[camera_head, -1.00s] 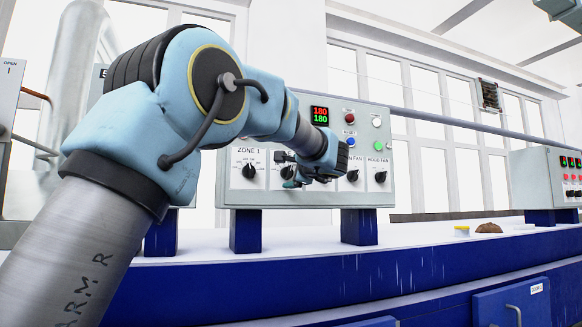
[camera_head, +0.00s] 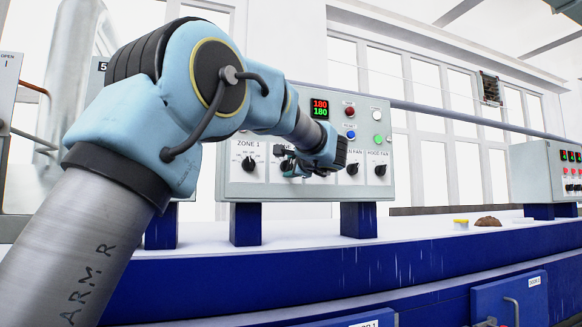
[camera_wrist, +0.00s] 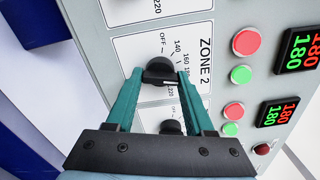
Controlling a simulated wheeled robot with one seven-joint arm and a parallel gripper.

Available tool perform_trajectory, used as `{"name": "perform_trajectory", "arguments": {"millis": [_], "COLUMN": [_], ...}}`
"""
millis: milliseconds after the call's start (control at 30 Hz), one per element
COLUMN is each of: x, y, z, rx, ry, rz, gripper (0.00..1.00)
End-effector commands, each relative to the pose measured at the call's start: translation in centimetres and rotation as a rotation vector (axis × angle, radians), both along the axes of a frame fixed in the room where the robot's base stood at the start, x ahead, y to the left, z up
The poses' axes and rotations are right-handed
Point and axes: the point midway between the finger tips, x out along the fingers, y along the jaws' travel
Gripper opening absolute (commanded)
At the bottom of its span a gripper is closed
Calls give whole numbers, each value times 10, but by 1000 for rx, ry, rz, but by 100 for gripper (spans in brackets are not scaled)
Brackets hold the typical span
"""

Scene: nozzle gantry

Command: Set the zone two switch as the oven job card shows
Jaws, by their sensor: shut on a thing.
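The zone two switch (camera_wrist: 158,69) is a black rotary knob on a white dial plate marked ZONE 2, shown sideways in the wrist view. OFF, 140, 160 and 220 are among its marks. My gripper (camera_wrist: 161,76) has its teal fingers on either side of the knob and is shut on it. A short white line shows on the knob near the right finger, but I cannot tell its exact setting. In the head view my gripper (camera_head: 296,166) covers most of that switch. I do not see the oven job card.
The grey control panel (camera_head: 225,186) also carries the ZONE 1 knob (camera_head: 249,164), two fan knobs on the right and a 180/180 display (camera_head: 320,109). Another knob (camera_wrist: 172,127) lies close to my fingers. A yellow object (camera_head: 461,223) and a brown lump (camera_head: 488,222) sit at right.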

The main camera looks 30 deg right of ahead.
Motion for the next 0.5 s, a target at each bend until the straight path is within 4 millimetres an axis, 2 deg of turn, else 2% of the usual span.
{"name": "perform_trajectory", "arguments": {"millis": [100, 500], "x": [0, 0], "y": [0, 0], "z": [-1, -6], "rx": [0, -95], "ry": [1, 11], "rz": [0, 0], "gripper": [0, 0]}}
